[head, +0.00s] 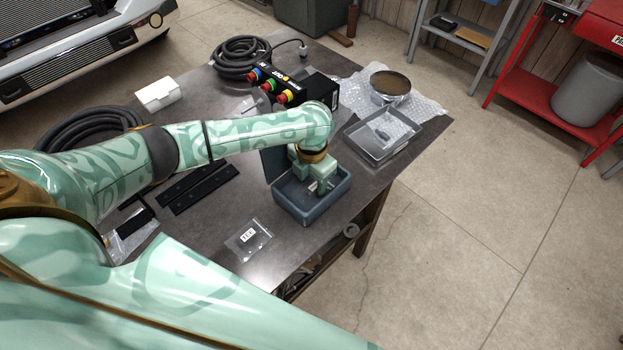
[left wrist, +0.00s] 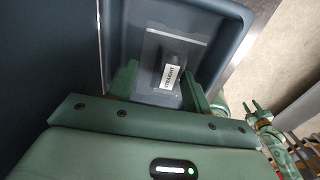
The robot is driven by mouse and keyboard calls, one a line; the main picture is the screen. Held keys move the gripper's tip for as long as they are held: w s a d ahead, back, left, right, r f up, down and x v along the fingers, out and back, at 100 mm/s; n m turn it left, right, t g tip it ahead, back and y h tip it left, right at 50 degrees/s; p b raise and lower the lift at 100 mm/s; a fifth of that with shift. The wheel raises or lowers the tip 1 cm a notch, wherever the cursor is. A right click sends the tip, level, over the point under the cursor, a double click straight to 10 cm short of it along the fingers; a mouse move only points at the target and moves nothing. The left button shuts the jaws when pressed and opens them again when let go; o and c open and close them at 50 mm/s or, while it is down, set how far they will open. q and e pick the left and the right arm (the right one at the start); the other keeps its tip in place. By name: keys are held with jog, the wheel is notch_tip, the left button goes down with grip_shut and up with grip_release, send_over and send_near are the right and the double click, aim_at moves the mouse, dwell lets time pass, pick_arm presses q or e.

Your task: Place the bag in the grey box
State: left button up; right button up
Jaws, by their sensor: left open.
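A clear bag with a white label (left wrist: 171,77) lies flat on the floor of the blue-grey box (head: 333,202). The box's inner wall also shows in the left wrist view (left wrist: 215,42). My left gripper (head: 319,188) points down into the box in the head view. In the left wrist view its two fingers (left wrist: 157,85) stand apart, one on each side of the label, not closed on the bag. A second small green gripper, apparently my right (left wrist: 252,105), shows outside the box, too small to judge. In the head view the arm hides part of the box.
Another clear labelled bag (head: 249,239) lies on the dark table (head: 205,228) in front of the box. A grey open tray (head: 374,147) stands behind it to the right. A button panel (head: 276,88), coiled hose (head: 241,57) and black strips (head: 195,188) take up the back and left.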

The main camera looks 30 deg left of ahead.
aim_at(312, 183)
pick_arm(q)
notch_tip(312, 183, up, 12)
jog(key=p, duration=0.2)
jog(key=shift+f+p, duration=0.2)
jog(key=shift+p, duration=0.2)
